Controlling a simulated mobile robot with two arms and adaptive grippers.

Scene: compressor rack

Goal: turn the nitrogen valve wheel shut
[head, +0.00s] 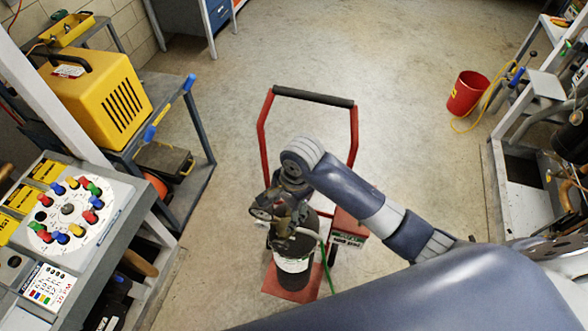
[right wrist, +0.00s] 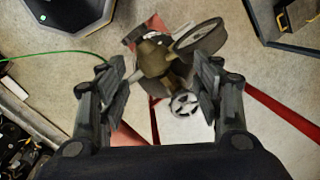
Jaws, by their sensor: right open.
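The nitrogen bottle (head: 292,262) stands dark on a red hand cart, with a brass valve and regulator on top. In the right wrist view, the brass valve body (right wrist: 152,58) lies between my fingers, with a round gauge (right wrist: 200,38) at its upper right. A small light-grey spoked wheel (right wrist: 184,103) shows below it, inside the gap and nearer the right finger. My right gripper (right wrist: 160,78) is open around the view of the valve; contact is not visible. In the head view, the right gripper (head: 280,205) is over the bottle top and hides part of it. My left gripper is not in view.
The red cart handle (head: 312,97) rises behind the bottle. A green hose (head: 325,262) hangs beside it. A control panel (head: 68,212) and a yellow machine (head: 98,95) stand left. A red bucket (head: 467,93) is right. Floor around the cart is clear.

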